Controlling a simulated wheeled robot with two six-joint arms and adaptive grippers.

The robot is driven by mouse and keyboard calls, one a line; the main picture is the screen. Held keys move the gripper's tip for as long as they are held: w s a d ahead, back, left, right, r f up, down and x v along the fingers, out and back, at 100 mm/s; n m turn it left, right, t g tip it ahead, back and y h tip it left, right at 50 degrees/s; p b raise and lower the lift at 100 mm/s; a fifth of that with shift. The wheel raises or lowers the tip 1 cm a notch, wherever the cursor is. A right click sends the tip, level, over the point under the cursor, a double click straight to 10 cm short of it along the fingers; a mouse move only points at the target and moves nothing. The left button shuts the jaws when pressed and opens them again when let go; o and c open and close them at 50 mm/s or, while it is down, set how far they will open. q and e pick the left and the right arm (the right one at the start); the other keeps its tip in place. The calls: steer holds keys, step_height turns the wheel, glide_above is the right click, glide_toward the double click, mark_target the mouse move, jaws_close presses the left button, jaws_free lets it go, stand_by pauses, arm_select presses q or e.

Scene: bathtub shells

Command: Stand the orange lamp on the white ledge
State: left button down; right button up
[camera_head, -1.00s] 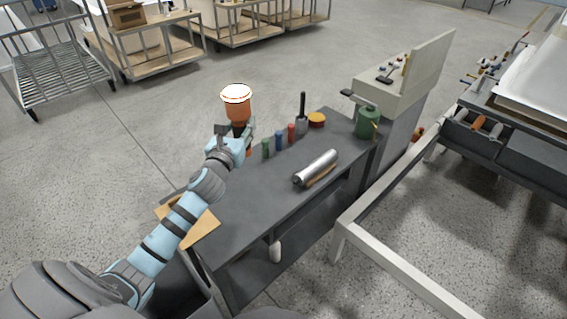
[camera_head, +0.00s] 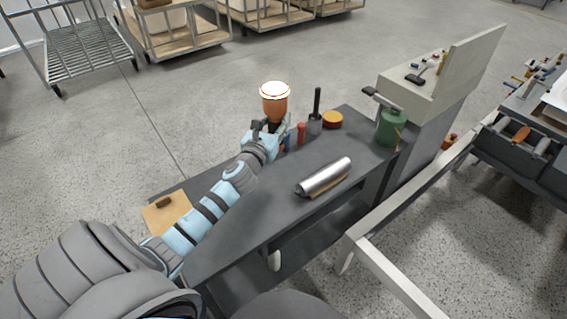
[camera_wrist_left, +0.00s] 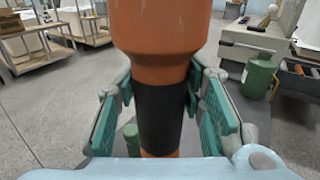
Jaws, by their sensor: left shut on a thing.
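The orange lamp (camera_head: 275,105) has a pale glowing top and stands upright in my left gripper (camera_head: 268,131). In the left wrist view, the lamp (camera_wrist_left: 155,62) fills the middle, and the green finger pads of my left gripper (camera_wrist_left: 160,118) close on its black band. The gripper holds it over the far left side of the dark bench. The white ledge cannot be told for certain; a pale raised shelf (camera_head: 405,92) with small tools on it stands at the bench's right end, apart from the lamp. My right gripper is not in view.
The dark bench (camera_head: 240,225) carries a silver cylinder (camera_head: 325,177), a red bottle (camera_head: 301,133), an orange round tin (camera_head: 332,119) and a green can (camera_head: 390,127). A pale frame rail (camera_head: 395,280) stands at the lower right. The bench's front middle is clear.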

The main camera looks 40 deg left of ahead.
arm_select(q)
steer(key=f+b, duration=0.1)
steer(key=f, duration=0.1)
steer(key=f+b, duration=0.1)
steer(key=f, duration=0.2)
steer(key=s+f+b, duration=0.1)
steer(key=f+b, duration=0.1)
steer(key=shift+a+f, duration=0.15)
steer(key=shift+f, duration=0.1)
steer(key=f+b, duration=0.1)
steer(key=f, duration=0.1)
steer(key=f+b, duration=0.2)
steer(key=w+f+b, duration=0.1)
steer(key=shift+f, duration=0.4)
steer(key=shift+s+f+b, duration=0.15)
steer(key=shift+b, duration=0.2)
steer(key=c, duration=1.1)
jaws_free()
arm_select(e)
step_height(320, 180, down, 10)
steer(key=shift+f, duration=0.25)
arm_select(q)
steer(key=shift+o, duration=0.2)
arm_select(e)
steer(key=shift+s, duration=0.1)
